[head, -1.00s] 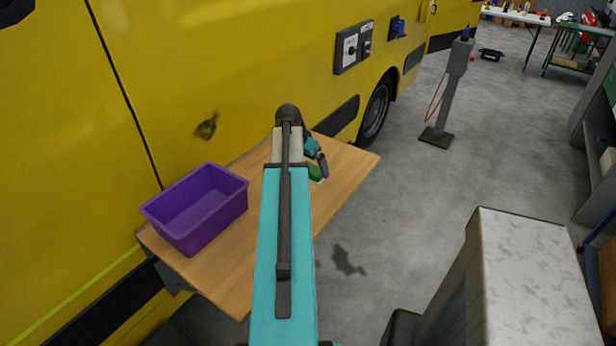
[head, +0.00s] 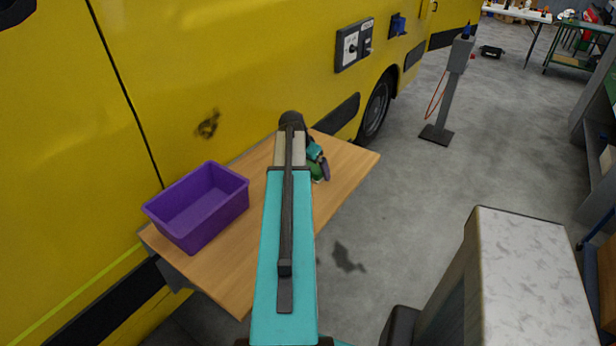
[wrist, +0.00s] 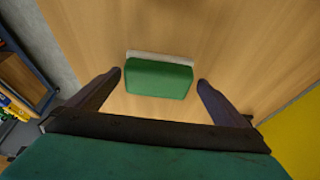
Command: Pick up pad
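The pad (wrist: 160,77) is a green block with a pale strip along its far edge. It lies on the wooden table (wrist: 230,30) in the wrist view. My gripper (wrist: 160,78) is open, with one dark finger to the left of the pad and one to the right, gaps showing on both sides. In the head view the pad (head: 317,176) shows only in part as green beside my gripper (head: 320,170); my arm hides the rest.
A purple bin (head: 198,207) stands on the left part of the table (head: 225,270), beside the yellow vehicle (head: 230,60). A grey post (head: 449,90) stands on the floor beyond the table. The table's near right part looks clear.

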